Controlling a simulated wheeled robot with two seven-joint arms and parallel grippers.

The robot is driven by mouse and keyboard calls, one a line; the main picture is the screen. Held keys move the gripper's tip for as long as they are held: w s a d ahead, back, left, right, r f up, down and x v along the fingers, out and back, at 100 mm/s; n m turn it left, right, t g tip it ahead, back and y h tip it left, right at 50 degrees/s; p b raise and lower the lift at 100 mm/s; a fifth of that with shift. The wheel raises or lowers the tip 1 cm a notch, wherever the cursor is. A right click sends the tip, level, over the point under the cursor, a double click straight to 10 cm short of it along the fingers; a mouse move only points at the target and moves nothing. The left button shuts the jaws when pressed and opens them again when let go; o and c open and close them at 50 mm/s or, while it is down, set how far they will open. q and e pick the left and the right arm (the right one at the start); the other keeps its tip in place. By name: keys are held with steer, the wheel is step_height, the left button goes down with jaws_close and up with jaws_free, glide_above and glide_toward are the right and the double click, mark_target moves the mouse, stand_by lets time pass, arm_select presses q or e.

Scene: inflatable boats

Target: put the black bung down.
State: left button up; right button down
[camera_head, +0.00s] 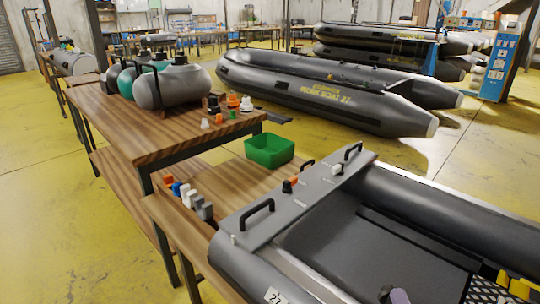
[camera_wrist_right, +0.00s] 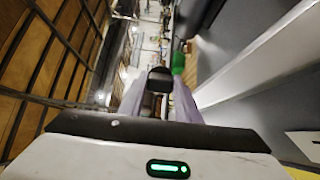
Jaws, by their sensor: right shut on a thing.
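In the right wrist view a black bung (camera_wrist_right: 160,76) sits between the pale purple fingertips of my right gripper (camera_wrist_right: 160,98), which is shut on it. In the head view the purple tip of my right gripper (camera_head: 393,296) just shows at the bottom edge, over the inside of the grey boat (camera_head: 310,222), with a small dark piece at it. My left gripper is out of view.
A green bin (camera_head: 270,150) stands on the lower wooden table (camera_head: 225,172), near a row of coloured fittings (camera_head: 192,198). Black handles (camera_head: 257,213) rise from the panel.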

stand_by(0.3)
